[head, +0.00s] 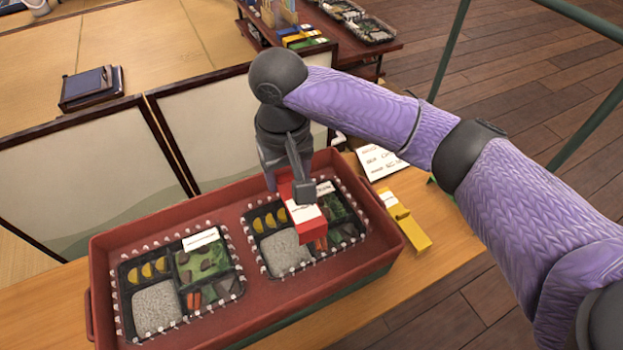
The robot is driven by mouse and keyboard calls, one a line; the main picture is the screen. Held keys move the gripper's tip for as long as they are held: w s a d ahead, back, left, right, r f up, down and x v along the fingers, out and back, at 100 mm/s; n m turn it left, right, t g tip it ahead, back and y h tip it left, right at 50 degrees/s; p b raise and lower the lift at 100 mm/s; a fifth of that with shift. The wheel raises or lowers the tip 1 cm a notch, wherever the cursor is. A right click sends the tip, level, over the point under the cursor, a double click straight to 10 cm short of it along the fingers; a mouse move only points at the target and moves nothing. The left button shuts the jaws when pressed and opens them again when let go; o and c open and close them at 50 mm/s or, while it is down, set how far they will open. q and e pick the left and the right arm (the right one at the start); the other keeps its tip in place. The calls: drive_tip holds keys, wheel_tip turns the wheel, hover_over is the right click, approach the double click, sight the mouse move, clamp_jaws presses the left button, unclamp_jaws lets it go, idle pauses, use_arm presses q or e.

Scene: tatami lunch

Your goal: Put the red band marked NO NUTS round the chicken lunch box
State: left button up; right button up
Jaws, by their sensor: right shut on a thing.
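My right gripper (290,182) is shut on the red band (311,231), which has a white label whose words are too small to read. The band is over the right lunch box (284,253), crossing its middle; I cannot tell whether it touches the box or is round it. A left lunch box (157,306) looks much the same and has no band. Both boxes show rice, yellow slices, greens and a white label, and I cannot read which is chicken. My left gripper is not in view.
Both boxes lie in a deep red crate (102,262) on a wooden table. A yellow band (407,222) and a printed sheet (378,160) lie right of it. A low screen (225,125) stands behind. A shelf (388,48) farther back holds more boxes and coloured bands (301,36).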

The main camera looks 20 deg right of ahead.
drive_tip(key=shift+n, duration=0.3)
drive_tip(key=f+b, duration=0.1)
drive_tip(key=f, duration=0.4)
drive_tip(key=w+f+b, duration=0.1)
drive_tip(key=f, duration=0.4)
drive_tip(key=w+d+f+b, duration=0.1)
drive_tip(key=f, duration=0.4)
drive_tip(key=shift+d+f+b, duration=0.1)
drive_tip(key=shift+f+b, duration=0.15)
drive_tip(key=shift+b, duration=0.05)
drive_tip(key=shift+f, duration=0.45)
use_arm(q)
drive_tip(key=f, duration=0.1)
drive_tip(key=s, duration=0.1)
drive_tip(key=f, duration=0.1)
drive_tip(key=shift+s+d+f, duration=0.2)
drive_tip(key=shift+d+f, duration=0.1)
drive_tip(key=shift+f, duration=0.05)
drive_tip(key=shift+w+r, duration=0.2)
use_arm(e)
drive_tip(key=shift+s+f, duration=0.1)
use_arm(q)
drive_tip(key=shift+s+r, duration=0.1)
use_arm(e)
drive_tip(key=shift+f, duration=0.75)
drive_tip(key=o, duration=0.8)
